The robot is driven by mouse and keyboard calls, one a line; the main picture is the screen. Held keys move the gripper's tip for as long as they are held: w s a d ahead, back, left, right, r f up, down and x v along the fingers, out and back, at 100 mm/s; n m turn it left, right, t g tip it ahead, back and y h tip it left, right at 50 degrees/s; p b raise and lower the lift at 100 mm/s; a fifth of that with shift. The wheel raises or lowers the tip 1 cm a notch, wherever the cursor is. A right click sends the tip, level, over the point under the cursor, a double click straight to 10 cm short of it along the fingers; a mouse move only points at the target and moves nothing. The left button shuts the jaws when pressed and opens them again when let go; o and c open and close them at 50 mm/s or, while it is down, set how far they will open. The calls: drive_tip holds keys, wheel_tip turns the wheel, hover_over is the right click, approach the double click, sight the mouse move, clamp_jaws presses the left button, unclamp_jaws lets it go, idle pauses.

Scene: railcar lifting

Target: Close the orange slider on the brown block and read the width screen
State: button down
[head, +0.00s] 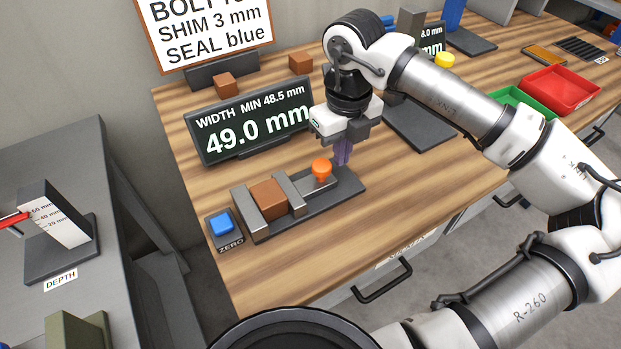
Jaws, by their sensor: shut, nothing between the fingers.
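The orange slider knob (321,168) stands on the dark grey width gauge (347,188) on the wooden bench. The brown block (269,199) sits in the gauge between two grey jaws, with the slider's jaw (289,192) close against its right side; I cannot tell if a thin gap remains. The width screen (250,132) stands behind the gauge and reads "WIDTH MIN 48.5 mm" and "49.0 mm". My gripper (342,160) is shut and empty, pointing down just right of the orange knob. I cannot tell whether it touches the knob.
A blue ZERO button (221,224) is at the gauge's left end. Two more brown blocks (225,84) (301,63) stand behind the screen. A sign (208,31) stands at the back. Green and red trays (560,90) are at right. The bench front is clear.

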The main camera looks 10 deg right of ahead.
wheel_tip(320, 180, up, 7)
drive_tip(key=p, duration=0.3)
idle(0.4)
drive_tip(key=shift+d, duration=0.1)
idle(0.4)
